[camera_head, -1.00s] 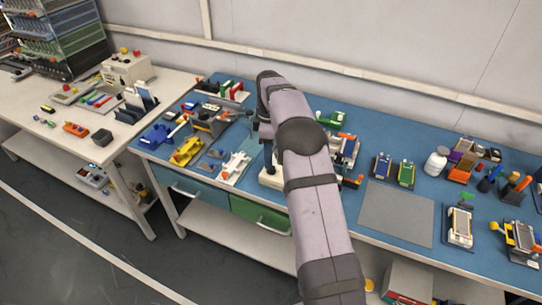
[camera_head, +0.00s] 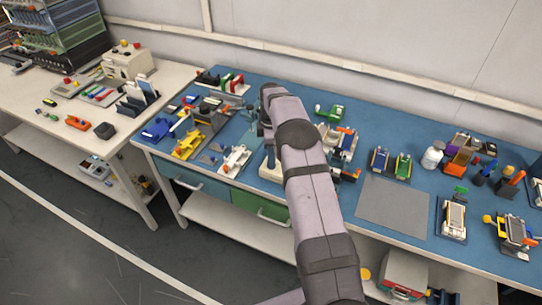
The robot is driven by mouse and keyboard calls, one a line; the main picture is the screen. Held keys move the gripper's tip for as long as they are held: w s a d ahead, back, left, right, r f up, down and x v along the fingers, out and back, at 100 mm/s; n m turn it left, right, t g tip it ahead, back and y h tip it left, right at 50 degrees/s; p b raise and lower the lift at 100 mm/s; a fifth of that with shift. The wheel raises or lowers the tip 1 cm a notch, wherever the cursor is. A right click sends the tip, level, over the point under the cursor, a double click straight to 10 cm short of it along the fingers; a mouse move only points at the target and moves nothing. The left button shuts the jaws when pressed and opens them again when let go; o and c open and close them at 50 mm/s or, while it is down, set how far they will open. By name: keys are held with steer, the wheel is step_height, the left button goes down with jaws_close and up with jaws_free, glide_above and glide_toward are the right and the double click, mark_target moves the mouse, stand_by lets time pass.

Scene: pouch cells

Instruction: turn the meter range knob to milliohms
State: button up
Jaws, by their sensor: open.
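My arm reaches up across the blue bench (camera_head: 330,99), and its end stands over the bench's back left half. My gripper (camera_head: 262,128) shows only in part beside the arm's end; it is open, with nothing seen between its jaws. A white-based device (camera_head: 268,173) stands just below it, partly hidden behind my arm. I cannot tell for sure which device is the meter. No range knob or its setting can be made out at this size. A cream box with red knobs (camera_head: 127,62) stands on the left bench, well away from my gripper.
A yellow fixture (camera_head: 188,145) and a white one (camera_head: 235,158) lie left of my arm. The grey mat (camera_head: 392,207) is bare.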

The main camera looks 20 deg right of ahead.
steer(key=shift+f, duration=0.8)
steer(key=c, duration=1.1)
steer(key=shift+o, duration=0.2)
